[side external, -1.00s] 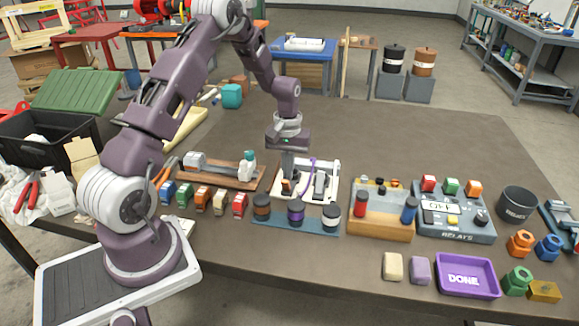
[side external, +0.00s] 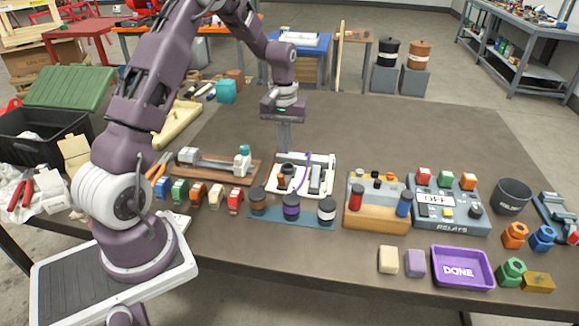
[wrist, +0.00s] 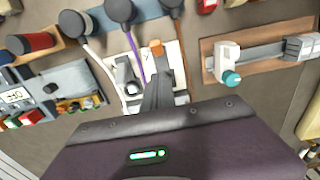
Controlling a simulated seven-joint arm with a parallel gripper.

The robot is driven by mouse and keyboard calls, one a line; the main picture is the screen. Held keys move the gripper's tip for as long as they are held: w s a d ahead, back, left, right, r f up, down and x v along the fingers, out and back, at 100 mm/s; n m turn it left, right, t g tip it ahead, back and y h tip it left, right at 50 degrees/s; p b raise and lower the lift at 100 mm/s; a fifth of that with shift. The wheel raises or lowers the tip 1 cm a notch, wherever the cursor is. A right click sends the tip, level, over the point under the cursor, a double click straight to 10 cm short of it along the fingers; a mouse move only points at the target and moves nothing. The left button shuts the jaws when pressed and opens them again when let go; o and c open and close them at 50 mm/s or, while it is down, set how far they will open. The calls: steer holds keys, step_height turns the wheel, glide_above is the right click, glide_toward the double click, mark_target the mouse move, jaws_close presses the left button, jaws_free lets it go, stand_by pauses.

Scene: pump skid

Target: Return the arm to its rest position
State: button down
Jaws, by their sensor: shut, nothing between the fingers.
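My gripper (side external: 284,150) is above the white pump board (side external: 327,163), pointing down. Its fingers are shut and empty, and a gap appears to separate them from the board. In the wrist view my gripper (wrist: 154,82) shows as dark fingers pressed together, hiding part of the white board (wrist: 172,58). The board carries grey parts, a small orange-topped part and a purple hose (side external: 308,165).
A wooden board with a grey vise-like part (side external: 213,160) lies left of the pump board. Several coloured blocks, a blue strip of knobs (side external: 290,215), a relay box (side external: 446,208) and a purple DONE tray (side external: 462,286) stand nearer.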

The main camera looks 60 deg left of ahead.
steer(key=s+d+r+m+t, duration=0.2)
steer(key=s+d+r, duration=0.3)
steer(key=d+r, duration=0.3)
steer(key=s+d+r+m+t, duration=0.1)
steer(key=s+d+r+m, duration=0.2)
steer(key=s+d+r, duration=0.5)
steer(key=s+d+r+m+t, duration=0.1)
steer(key=s+d+m, duration=0.1)
steer(key=s, duration=0.4)
steer(key=s+d+r+m+t, duration=0.1)
steer(key=s+d+r, duration=0.1)
steer(key=s, duration=0.4)
steer(key=shift+s+d+r+m+t, duration=0.2)
steer(key=shift+d+r+m+t, duration=0.15)
steer(key=shift+d, duration=0.4)
